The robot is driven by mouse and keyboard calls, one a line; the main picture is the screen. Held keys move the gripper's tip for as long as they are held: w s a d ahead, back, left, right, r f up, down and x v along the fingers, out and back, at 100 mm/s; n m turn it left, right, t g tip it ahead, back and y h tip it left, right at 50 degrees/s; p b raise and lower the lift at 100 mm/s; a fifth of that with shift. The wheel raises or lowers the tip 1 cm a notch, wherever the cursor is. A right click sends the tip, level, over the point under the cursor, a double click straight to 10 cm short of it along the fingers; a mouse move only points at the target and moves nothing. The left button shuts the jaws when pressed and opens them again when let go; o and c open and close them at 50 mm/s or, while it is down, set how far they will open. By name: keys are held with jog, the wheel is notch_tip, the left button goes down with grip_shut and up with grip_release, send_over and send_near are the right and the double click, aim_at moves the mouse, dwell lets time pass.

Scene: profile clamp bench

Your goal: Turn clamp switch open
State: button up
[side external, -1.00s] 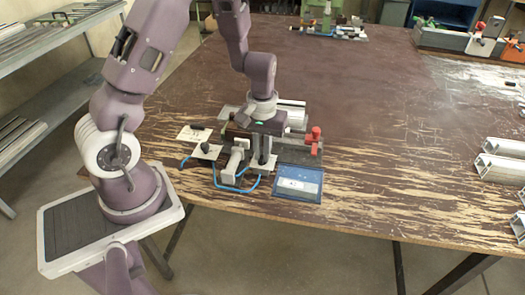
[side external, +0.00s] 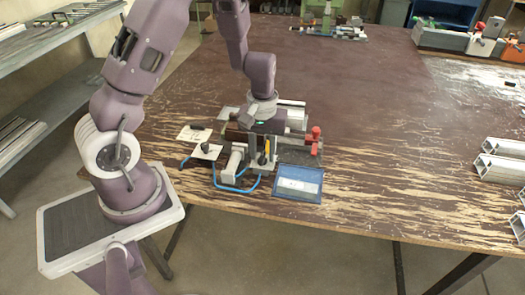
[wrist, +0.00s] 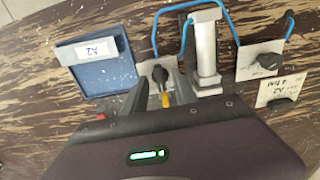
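The clamp switch, a dark knob with a yellow part, stands on a small light plate (wrist: 148,72) between the fingers of my gripper (wrist: 160,86) in the wrist view. In the side view my gripper (side external: 262,158) points down beside the clamp's grey cylinder (side external: 234,158), and the yellow part (side external: 267,150) shows between its two fingers. The fingers look apart, one on each side of the switch; I cannot see contact. The cylinder also shows in the wrist view (wrist: 207,48), with blue hoses. The red-handled part (side external: 315,134) of the clamp bench is right of the gripper.
A blue tray (side external: 277,193) with a label lies right of the cylinder at the table's front. Another plate with a black knob (side external: 205,148) and a labelled card (side external: 186,133) lie left. Metal profiles (side external: 505,148) lie at the far right. The middle of the table is clear.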

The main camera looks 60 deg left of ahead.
jog(key=shift+r, duration=0.1)
notch_tip(320, 180, up, 7)
jog(key=shift+f, duration=0.1)
dwell(0.3)
jog(key=shift+d+r, duration=0.15)
jog(key=shift+r, duration=0.2)
notch_tip(320, 180, up, 7)
jog(key=m+t, duration=0.1)
jog(key=m, duration=0.1)
send_over(262, 156)
jog(key=s+d, duration=0.2)
jog(key=d, duration=0.2)
jog(key=s+d+r+m+t+h, duration=0.1)
jog(key=s+d+r+m+t, duration=0.15)
jog(key=r, duration=0.25)
jog(key=s+d+r+m+t+y, duration=0.1)
jog(key=s+r+m, duration=0.3)
jog(key=s, duration=0.8)
jog(key=shift+s+d+r+m+t, duration=0.3)
jog(key=shift+d+r+m+t, duration=0.05)
jog(key=shift+d+r+t, duration=0.2)
